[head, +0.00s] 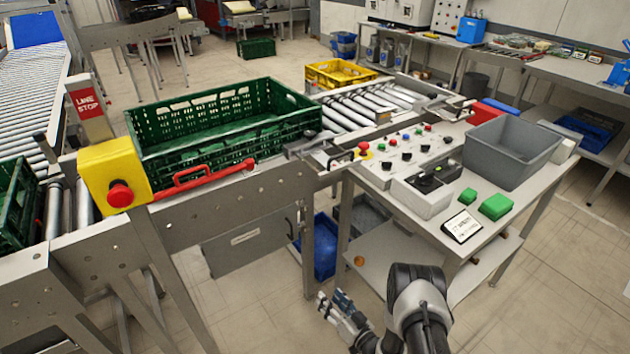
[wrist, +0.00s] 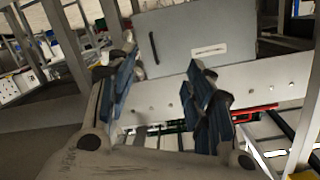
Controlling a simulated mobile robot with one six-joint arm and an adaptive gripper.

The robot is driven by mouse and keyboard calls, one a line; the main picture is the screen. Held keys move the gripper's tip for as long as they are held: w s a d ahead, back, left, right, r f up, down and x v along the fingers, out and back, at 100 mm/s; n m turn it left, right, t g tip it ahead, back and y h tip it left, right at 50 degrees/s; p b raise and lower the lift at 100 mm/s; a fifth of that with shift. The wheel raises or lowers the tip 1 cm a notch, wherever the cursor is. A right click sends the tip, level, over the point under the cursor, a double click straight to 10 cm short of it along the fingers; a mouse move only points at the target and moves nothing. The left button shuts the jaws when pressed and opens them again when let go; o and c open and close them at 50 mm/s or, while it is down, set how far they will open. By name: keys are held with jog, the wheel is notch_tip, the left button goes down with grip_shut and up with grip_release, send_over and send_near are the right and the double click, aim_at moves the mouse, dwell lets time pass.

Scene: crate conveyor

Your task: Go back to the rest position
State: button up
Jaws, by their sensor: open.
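My gripper (head: 340,309) is at the bottom centre of the head view, low in front of the conveyor and the control table, apart from everything. In the wrist view its two blue-padded fingers (wrist: 165,98) stand apart with nothing held between them. Behind them show the conveyor's side rail (wrist: 260,88) and a grey panel (wrist: 190,35), turned upside down. A green crate (head: 225,130) sits on the conveyor in the head view. The crate appears empty.
A control table (head: 400,195) with buttons, green blocks (head: 496,206) and a grey bin (head: 511,150) stands right of the conveyor. A yellow line-stop box (head: 113,175) and red handle (head: 205,178) stick out at the conveyor's front. Open floor (head: 560,290) lies at the lower right.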

jog(key=w+d+r+g+h, duration=0.1)
jog(key=w+d+r+h, duration=0.1)
jog(key=w+r, duration=0.35)
jog(key=w+d+r+n+h, duration=0.1)
jog(key=w+d+r+h, duration=0.15)
jog(key=r, duration=0.65)
jog(key=w+d+r+g+h, duration=0.1)
jog(key=w+d+r, duration=0.25)
jog(key=r, duration=0.45)
jog(key=s+d+r+g+h, duration=0.1)
jog(key=s+d+r+h, duration=0.2)
jog(key=r, duration=0.8)
jog(key=s+r+m+g+h, duration=0.1)
jog(key=s+r+g, duration=0.1)
jog(key=s+r, duration=0.55)
jog(key=s+r+m+g+h, duration=0.1)
jog(key=s+r, duration=0.4)
jog(key=s, duration=0.6)
jog(key=s+a+g+y, duration=0.1)
jog(key=s+a+g, duration=0.1)
jog(key=s, duration=2)
jog(key=shift+r+g, duration=0.4)
jog(key=shift+g, duration=0.1)
jog(key=shift+y, duration=0.25)
